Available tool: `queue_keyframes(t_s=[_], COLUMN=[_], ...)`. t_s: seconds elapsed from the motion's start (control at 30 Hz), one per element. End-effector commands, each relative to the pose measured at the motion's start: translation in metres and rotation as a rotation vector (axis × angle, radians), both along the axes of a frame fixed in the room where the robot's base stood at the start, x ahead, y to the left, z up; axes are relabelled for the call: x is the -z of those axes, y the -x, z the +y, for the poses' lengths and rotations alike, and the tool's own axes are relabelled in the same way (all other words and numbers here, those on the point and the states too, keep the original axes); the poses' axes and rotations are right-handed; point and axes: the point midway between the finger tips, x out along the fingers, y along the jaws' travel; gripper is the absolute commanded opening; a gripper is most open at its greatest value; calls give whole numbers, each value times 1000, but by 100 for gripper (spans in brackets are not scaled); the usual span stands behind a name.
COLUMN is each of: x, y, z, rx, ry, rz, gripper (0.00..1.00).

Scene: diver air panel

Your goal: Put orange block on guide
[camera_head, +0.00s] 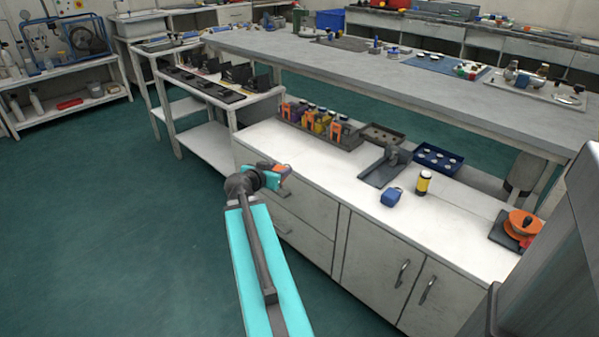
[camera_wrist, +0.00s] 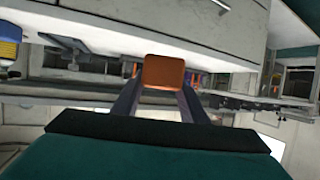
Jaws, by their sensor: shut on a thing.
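My gripper (camera_head: 280,173) is in front of the white cabinet's left part, near its top edge. It is shut on the orange block (camera_wrist: 164,73), which sits between the two fingertips in the wrist view; only a small orange patch shows in the head view. A grey plate with an upright bracket (camera_head: 385,167) lies on the white counter to the right of my gripper; it may be the guide. It is apart from the block, with nothing orange on it.
A grey rack (camera_head: 318,133) of orange and yellow items stands behind. The counter's front middle is clear.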

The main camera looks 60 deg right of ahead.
Motion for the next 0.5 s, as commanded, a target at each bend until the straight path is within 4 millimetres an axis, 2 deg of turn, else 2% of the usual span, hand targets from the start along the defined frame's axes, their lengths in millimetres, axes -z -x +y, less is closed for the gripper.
queue_keyframes(t_s=[0.1, 0.5], x=[-6, -21], y=[-32, -123], z=[20, 92], rx=[-78, -322], ry=[5, 5], rz=[-1, -2], gripper=[0, 0])
